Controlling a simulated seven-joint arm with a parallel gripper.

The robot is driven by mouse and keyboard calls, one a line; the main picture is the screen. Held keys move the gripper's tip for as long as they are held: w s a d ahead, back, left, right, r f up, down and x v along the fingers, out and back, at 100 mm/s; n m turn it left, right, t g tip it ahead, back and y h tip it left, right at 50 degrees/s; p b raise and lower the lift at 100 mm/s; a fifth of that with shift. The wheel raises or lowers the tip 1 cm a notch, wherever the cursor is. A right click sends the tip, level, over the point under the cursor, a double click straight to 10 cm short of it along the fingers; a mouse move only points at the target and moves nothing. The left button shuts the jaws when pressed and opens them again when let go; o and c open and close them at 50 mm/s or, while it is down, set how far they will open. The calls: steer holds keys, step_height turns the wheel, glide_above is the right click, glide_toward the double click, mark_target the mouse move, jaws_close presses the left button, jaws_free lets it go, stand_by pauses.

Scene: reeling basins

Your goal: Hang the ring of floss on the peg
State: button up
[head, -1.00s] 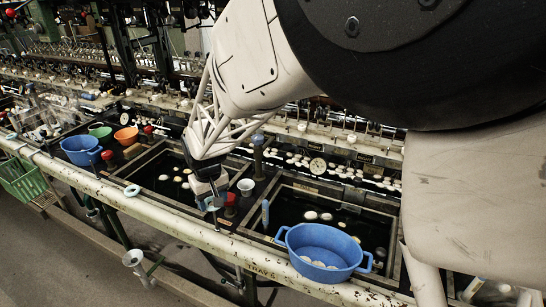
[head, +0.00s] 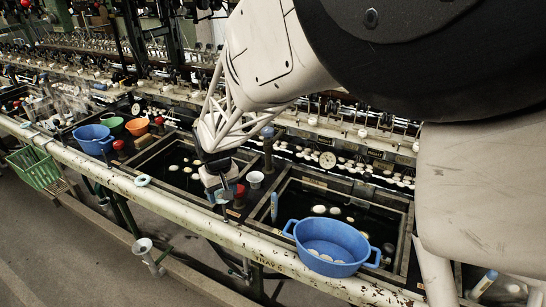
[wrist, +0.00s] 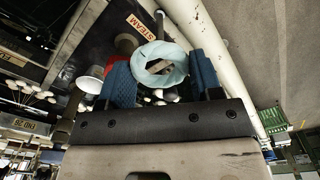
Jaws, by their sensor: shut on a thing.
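My gripper (head: 222,198) hangs low at the front rail, beside a red object (head: 240,191) and a white cup (head: 255,179). In the wrist view its blue fingers (wrist: 162,80) are shut on a pale blue-white ring of floss (wrist: 153,51), which spans the space between them. Its opening faces the camera, and a greyish bar shows through it. I cannot tell whether that bar is the peg or whether the ring is around it. A pale ring-shaped thing (head: 142,180) lies on the rail further left. I cannot clearly make out the peg.
A long worn pipe rail (head: 188,212) runs along the front. Behind it are dark water basins with floating cocoons. A blue tub (head: 331,246) stands at the right basin's front edge. A blue bowl (head: 92,139) and a green basket (head: 35,167) are at left.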

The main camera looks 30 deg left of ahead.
steer(key=shift+f, duration=0.6)
steer(key=shift+f, duration=0.7)
steer(key=shift+f, duration=0.7)
steer(key=o, duration=0.8)
steer(key=shift+r, duration=0.15)
steer(key=shift+d+r, duration=0.15)
steer(key=shift+r, duration=3.6)
